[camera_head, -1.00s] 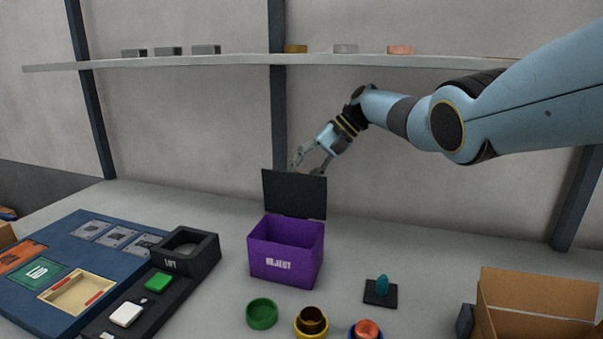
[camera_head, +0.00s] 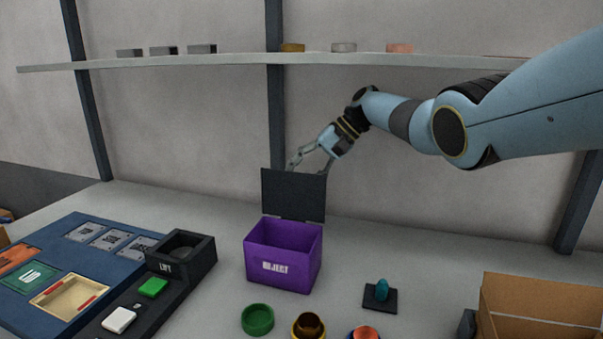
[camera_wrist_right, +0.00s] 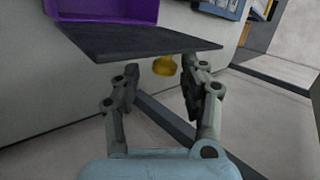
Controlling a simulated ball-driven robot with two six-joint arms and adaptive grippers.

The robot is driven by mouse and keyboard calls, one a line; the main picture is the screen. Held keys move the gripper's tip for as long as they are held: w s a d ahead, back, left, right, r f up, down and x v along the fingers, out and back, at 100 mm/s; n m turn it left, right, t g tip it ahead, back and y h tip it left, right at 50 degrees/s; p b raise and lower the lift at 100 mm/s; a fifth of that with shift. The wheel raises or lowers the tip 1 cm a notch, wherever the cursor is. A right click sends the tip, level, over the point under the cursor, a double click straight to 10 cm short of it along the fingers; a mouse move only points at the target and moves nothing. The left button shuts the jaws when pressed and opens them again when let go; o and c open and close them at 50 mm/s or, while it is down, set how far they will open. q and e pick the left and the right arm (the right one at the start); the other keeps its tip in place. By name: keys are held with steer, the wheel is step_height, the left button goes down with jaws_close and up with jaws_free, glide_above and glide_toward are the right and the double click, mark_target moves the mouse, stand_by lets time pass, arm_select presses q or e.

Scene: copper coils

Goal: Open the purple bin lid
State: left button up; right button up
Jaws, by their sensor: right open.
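The purple bin (camera_head: 283,257) marked REJECT stands on the table in the middle of the head view, and part of it shows at the top of the right wrist view (camera_wrist_right: 125,10). Its dark lid (camera_head: 293,195) stands upright at the bin's back edge, so the bin's mouth is uncovered. The lid also crosses the right wrist view (camera_wrist_right: 135,40). My right gripper (camera_head: 308,167) is open and empty at the lid's top edge, partly hidden behind it. In the wrist view its fingers (camera_wrist_right: 158,88) are apart near the lid's edge. My left gripper is not in view.
A shelf (camera_head: 245,60) with small blocks and rings runs along the wall above. Left are a blue board (camera_head: 60,245) and a black box (camera_head: 205,258). In front are a green ring (camera_head: 257,320) and gold cup (camera_head: 309,325). A cardboard box (camera_head: 540,300) is right.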

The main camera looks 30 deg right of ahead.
steer(key=shift+a, duration=0.1)
steer(key=shift+r, duration=0.15)
steer(key=s+d+r, duration=0.3)
steer(key=s+d, duration=0.5)
steer(key=d, duration=0.5)
steer(key=shift+r, duration=0.2)
